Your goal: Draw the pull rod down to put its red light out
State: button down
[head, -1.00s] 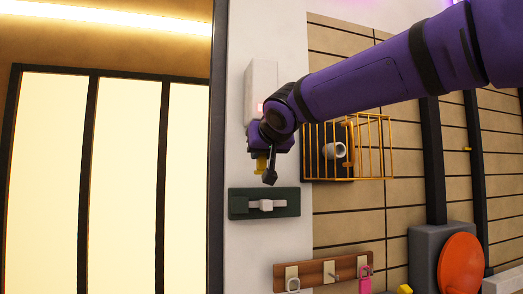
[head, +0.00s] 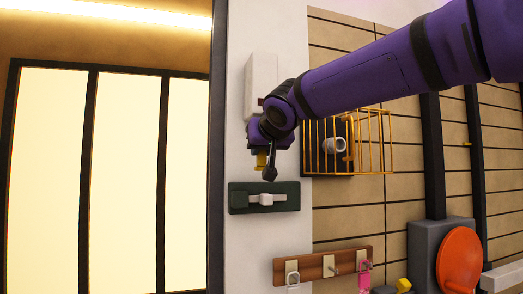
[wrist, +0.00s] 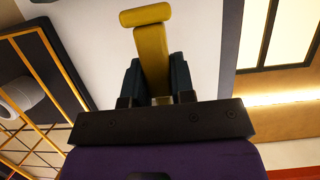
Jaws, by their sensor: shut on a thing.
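The white housing (head: 262,75) of the pull rod is fixed on the pale wall strip. Its small light (head: 261,101) looks dark red and unlit, partly covered by my wrist. The yellow pull rod (head: 261,160) hangs below the housing, mostly hidden by my arm. My gripper (head: 267,158) is at the rod. In the wrist view, the yellow rod (wrist: 153,55) with its crossbar end stands between the two dark fingers of my gripper (wrist: 157,85), which are shut on it.
A green plate with a white slider (head: 265,198) is just below my gripper. A wooden hook rail (head: 310,267) with padlocks and an orange disc (head: 460,258) are lower down.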

jog(key=shift+r, duration=0.3)
jog(key=shift+c, duration=1.2)
grip_release()
jog(key=shift+s+r, duration=0.1)
jog(key=shift+s, duration=0.05)
jog(key=v, duration=0.7)
jog(key=shift+s, duration=0.1)
dwell(0.8)
